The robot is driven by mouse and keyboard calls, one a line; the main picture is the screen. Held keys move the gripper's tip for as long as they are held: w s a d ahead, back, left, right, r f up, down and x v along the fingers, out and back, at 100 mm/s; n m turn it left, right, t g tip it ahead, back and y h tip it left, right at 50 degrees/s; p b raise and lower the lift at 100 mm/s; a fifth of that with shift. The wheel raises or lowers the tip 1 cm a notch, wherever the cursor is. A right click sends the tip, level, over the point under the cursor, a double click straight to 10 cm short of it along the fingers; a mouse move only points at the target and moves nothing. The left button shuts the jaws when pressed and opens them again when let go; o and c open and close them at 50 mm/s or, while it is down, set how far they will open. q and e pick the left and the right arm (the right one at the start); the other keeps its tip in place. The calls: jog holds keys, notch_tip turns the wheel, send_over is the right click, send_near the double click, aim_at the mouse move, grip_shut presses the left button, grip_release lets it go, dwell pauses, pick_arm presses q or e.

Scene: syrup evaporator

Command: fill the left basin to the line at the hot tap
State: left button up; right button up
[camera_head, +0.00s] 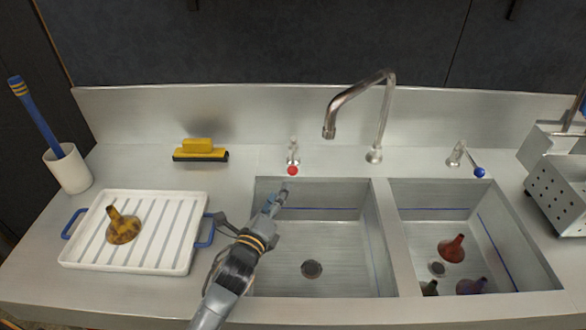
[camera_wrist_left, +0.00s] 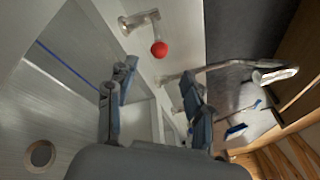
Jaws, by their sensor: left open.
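The left basin (camera_head: 330,240) is a steel sink with a blue line (camera_head: 320,208) around its walls and a dark drain (camera_head: 311,269) in its bare floor. No water shows in it. The hot tap (camera_head: 292,155) is a small lever with a red knob behind this basin; its red knob also shows in the left wrist view (camera_wrist_left: 159,49). The curved spout (camera_head: 386,95) ends above the back of the left basin and no stream shows. My left gripper (camera_head: 277,200) is open and empty over the basin's back left corner, in front of and apart from the red knob.
The right basin (camera_head: 410,205) holds several funnels, one red (camera_head: 452,248). A blue-knobbed tap (camera_head: 479,172) stands behind it. A perforated metal holder (camera_head: 560,190) is right.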

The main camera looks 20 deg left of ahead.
aim_at(290, 174)
pick_arm(q)
jog(key=w, duration=0.7)
jog(key=w+p, duration=0.1)
jog(key=w, duration=0.3)
jog(key=shift+d, duration=0.35)
jog(key=shift+s, duration=0.1)
jog(key=shift+c, duration=0.4)
grip_shut()
